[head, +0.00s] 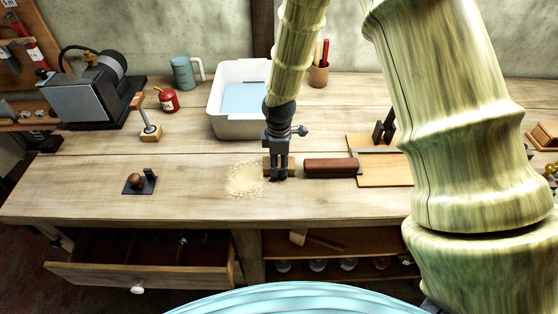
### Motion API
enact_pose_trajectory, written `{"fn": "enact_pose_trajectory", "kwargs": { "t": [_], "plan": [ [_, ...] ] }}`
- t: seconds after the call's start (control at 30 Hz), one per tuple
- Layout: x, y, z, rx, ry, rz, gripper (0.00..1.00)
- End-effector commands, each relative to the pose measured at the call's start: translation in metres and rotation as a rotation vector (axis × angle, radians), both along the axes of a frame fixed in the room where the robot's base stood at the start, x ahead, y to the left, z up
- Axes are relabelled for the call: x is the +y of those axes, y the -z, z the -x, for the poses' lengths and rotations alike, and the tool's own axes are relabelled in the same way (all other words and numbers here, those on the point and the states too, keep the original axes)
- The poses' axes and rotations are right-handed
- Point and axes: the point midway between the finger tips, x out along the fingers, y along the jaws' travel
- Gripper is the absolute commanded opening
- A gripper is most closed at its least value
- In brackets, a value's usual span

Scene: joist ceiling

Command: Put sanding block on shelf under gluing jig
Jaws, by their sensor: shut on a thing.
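My gripper (279,176) points down at the bench top and is shut on a small brown block (291,164), which looks like the sanding block. The fingers hide its middle, and I cannot tell whether it touches the bench. The gluing jig (383,177) appears to be the light wooden board with dark upright parts, right of my gripper and partly behind my arm. The open shelf (335,238) is below the bench top, under the jig's side. Its right end is hidden by my arm.
A dark red-brown bar (331,168) lies just right of my gripper, beside the jig. Sawdust (245,180) lies to the left. A white tub (240,126) stands behind. A brush (318,239) and several jars occupy the shelf area. An open drawer (140,276) juts out at left.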

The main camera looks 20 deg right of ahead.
Motion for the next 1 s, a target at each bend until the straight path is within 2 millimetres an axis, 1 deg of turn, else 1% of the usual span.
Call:
{"fn": "enact_pose_trajectory", "kwargs": {
  "t": [0.4,0.43,0.53,0.83,1.0],
  "plan": [
    [0.0001,0.005,0.0,0.0,0.0,0.0,0.25],
    [0.0001,0.0045,-0.0001,0.0,0.0,0.0,0.55],
    [0.0001,0.0042,-0.0001,0.0,0.0,0.0,0.73],
    [0.0001,0.0039,-0.0001,-0.001,0.0,0.0,0.73],
    [0.0002,-0.0014,-0.0008,-0.002,0.0,0.0,0.73]
  ]
}}
